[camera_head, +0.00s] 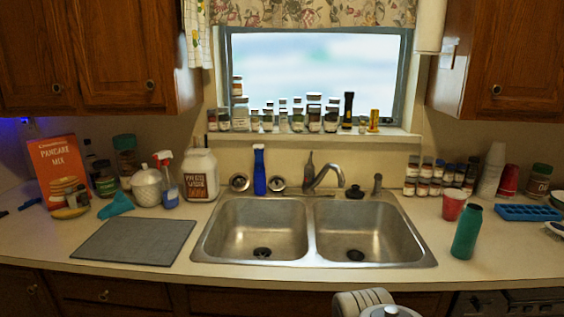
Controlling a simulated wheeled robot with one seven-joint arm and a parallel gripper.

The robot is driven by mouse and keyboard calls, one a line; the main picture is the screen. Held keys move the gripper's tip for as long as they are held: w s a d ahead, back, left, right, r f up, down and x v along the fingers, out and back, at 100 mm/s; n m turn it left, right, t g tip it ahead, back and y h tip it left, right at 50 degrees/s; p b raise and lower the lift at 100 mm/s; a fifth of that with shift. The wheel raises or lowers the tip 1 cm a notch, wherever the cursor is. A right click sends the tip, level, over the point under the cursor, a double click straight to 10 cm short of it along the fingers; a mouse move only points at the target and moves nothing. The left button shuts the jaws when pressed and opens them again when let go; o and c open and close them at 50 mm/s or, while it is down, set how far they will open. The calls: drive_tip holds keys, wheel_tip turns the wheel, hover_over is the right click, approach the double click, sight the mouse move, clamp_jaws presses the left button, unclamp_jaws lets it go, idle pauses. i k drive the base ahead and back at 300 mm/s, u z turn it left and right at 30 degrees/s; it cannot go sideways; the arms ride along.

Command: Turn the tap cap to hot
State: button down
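The metal tap (325,175) stands behind the double sink, near the middle divider. Its curved spout reaches forward and to the right. A slim upright lever or cap (309,168) sits at the left of the tap base. A dark round cap (354,192) lies or stands on the sink's back rim, right of the spout. I cannot tell which of these is the tap cap, nor see any hot or cold marking. My gripper is not in view; only a pale part of my arm shows at the bottom edge, in front of the counter.
The sink (264,203) has two empty basins. A green bottle (466,232) and red cup (453,204) stand right. A grey mat (135,241) lies left. Jars line the windowsill.

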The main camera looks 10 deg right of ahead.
sight(309, 169)
drive_tip(key=u, duration=1.1)
drive_tip(key=i, duration=0.85)
drive_tip(key=z, duration=0.15)
